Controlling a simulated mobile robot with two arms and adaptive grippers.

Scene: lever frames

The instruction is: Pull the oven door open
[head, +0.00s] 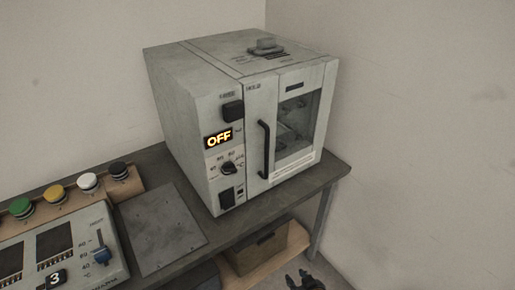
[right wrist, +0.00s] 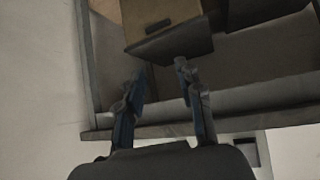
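The oven (head: 210,115) is a light grey box on the table at the back, with an orange "OFF" display. Its door (head: 292,171) has a glass window and looks shut, flush with the front. A black vertical handle (head: 264,150) sits at the door's left side. My right gripper (head: 305,281) is at the bottom edge of the head view, low and in front of the table, well apart from the handle. In the right wrist view its two fingers (right wrist: 159,76) are spread with nothing between them. The handle is not in that view. My left gripper is not in view.
The dark table (head: 232,238) has a lower shelf with a brown box (head: 258,248). A control panel (head: 60,255) with a blue slider and coloured buttons is at the left. A flat grey plate (head: 160,228) lies before the oven. A wall is close on the right.

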